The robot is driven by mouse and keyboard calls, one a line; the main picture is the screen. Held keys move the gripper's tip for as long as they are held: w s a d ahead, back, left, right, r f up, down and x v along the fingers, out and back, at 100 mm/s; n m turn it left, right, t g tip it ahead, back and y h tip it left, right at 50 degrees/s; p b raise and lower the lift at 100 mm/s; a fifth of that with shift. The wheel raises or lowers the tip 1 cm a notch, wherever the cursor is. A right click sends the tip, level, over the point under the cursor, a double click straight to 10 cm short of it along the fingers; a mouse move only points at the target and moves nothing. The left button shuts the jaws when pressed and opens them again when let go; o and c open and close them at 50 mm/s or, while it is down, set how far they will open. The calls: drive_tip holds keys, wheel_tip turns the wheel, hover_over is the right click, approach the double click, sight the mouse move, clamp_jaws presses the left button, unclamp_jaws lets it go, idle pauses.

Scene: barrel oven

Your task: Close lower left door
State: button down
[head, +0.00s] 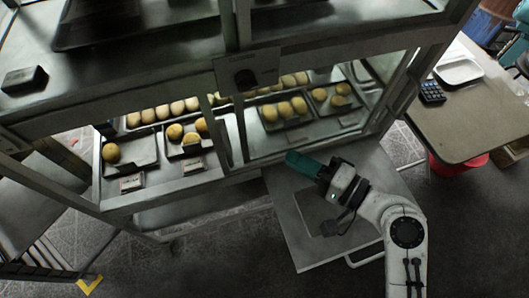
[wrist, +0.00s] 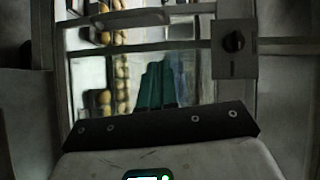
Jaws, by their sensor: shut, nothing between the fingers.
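My gripper (head: 294,158), with teal fingers, is shut and empty in front of the right half of the lower display of the metal cabinet. The shut fingers also show in the wrist view (wrist: 157,88), pointing at the cabinet front. A grey panel with a bar handle (head: 312,232) juts out from the cabinet's lower right, below my gripper and partly covered by my arm. It looks like an open door, but I cannot tell whether it is the lower left one. A dark knob on a plate (head: 245,78) sits at the cabinet's middle; it also shows in the wrist view (wrist: 234,42).
Trays of buns (head: 130,152) stand inside the lit lower display. A table (head: 478,115) with a calculator (head: 431,92) and a white tray (head: 459,71) stands at the right, above a red bin (head: 458,163). A dark metal rack (head: 38,255) is at lower left. Floor shows at bottom centre.

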drive_tip(key=s+a+p+x, duration=0.2)
drive_tip(key=x, duration=1)
drive_tip(key=shift+p, duration=0.3)
drive_tip(key=shift+a+f, duration=0.1)
drive_tip(key=shift+a, duration=0.05)
